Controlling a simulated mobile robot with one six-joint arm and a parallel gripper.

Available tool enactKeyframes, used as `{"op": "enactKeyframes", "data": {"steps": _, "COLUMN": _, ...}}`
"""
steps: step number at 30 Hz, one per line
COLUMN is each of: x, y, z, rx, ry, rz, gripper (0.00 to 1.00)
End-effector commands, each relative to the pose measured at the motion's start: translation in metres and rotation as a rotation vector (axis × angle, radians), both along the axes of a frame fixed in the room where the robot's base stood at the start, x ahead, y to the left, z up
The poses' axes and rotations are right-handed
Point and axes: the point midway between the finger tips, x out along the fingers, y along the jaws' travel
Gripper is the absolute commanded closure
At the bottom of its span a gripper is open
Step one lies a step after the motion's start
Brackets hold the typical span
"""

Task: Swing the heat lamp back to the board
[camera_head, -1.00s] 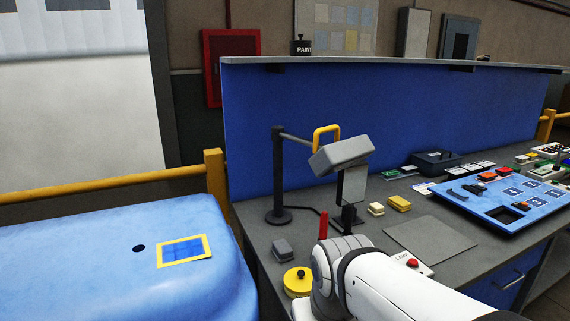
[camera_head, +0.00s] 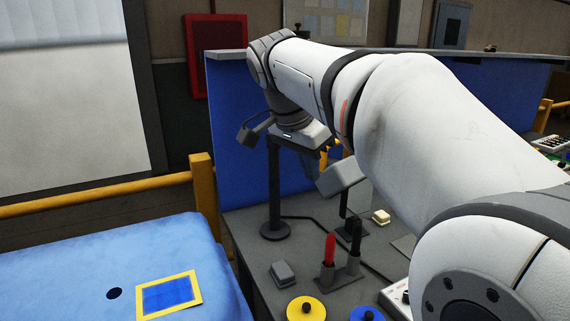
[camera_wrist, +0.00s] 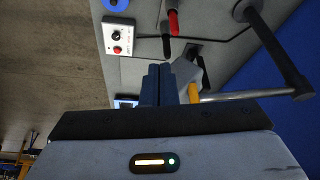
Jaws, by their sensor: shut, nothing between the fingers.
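The heat lamp stands on the grey bench, with a dark post (camera_head: 273,190) on a round base and a grey head (camera_head: 341,175). Its yellow handle (camera_head: 346,148) is mostly hidden behind my arm. In the wrist view the handle (camera_wrist: 194,93) is just right of my gripper's fingers, and the post (camera_wrist: 285,55) is farther right. My gripper (camera_head: 312,168) points down above the lamp, its fingers together and empty. The shut fingertips show in the wrist view (camera_wrist: 159,70), beside the handle; I cannot tell if they touch it. The grey board (camera_head: 404,243) is mostly hidden by my arm.
Red and black pens (camera_head: 330,250) stand in holders in front of the lamp. A grey block (camera_head: 282,273), a yellow disc (camera_head: 306,309) and a blue disc (camera_head: 367,314) lie nearby. A control box (camera_wrist: 118,36) shows in the wrist view. A blue panel (camera_head: 228,150) stands behind.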

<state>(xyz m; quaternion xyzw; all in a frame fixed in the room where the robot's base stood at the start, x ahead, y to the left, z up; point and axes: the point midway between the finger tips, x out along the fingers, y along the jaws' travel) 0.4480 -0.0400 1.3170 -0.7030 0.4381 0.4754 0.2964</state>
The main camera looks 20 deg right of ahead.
Motion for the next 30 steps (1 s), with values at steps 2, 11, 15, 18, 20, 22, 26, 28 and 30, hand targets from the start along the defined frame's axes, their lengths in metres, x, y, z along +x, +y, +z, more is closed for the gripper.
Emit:
{"op": "enactKeyframes", "data": {"steps": 2, "x": 0.002, "y": -0.005, "z": -0.017, "rx": 0.000, "ry": 0.005, "rz": 0.001, "gripper": 1.00}}
{"op": "enactKeyframes", "data": {"steps": 11, "x": 0.015, "y": -0.026, "z": -0.068, "rx": 0.001, "ry": 0.002, "rz": 0.007, "gripper": 1.00}}
{"op": "enactKeyframes", "data": {"steps": 15, "x": 0.024, "y": -0.045, "z": -0.066, "rx": 0.001, "ry": 0.001, "rz": 0.009, "gripper": 1.00}}
{"op": "enactKeyframes", "data": {"steps": 18, "x": 0.028, "y": -0.052, "z": -0.067, "rx": 0.000, "ry": 0.001, "rz": 0.010, "gripper": 1.00}}
{"op": "enactKeyframes", "data": {"steps": 20, "x": 0.030, "y": -0.054, "z": -0.068, "rx": 0.000, "ry": 0.002, "rz": 0.011, "gripper": 1.00}}
{"op": "enactKeyframes", "data": {"steps": 22, "x": 0.031, "y": -0.056, "z": -0.068, "rx": 0.001, "ry": 0.001, "rz": 0.013, "gripper": 1.00}}
{"op": "enactKeyframes", "data": {"steps": 26, "x": 0.031, "y": -0.056, "z": -0.068, "rx": 0.000, "ry": 0.000, "rz": 0.014, "gripper": 1.00}}
{"op": "enactKeyframes", "data": {"steps": 28, "x": 0.031, "y": -0.056, "z": -0.068, "rx": 0.001, "ry": 0.001, "rz": 0.014, "gripper": 1.00}}
{"op": "enactKeyframes", "data": {"steps": 30, "x": 0.032, "y": -0.055, "z": -0.068, "rx": 0.001, "ry": 0.000, "rz": 0.021, "gripper": 1.00}}
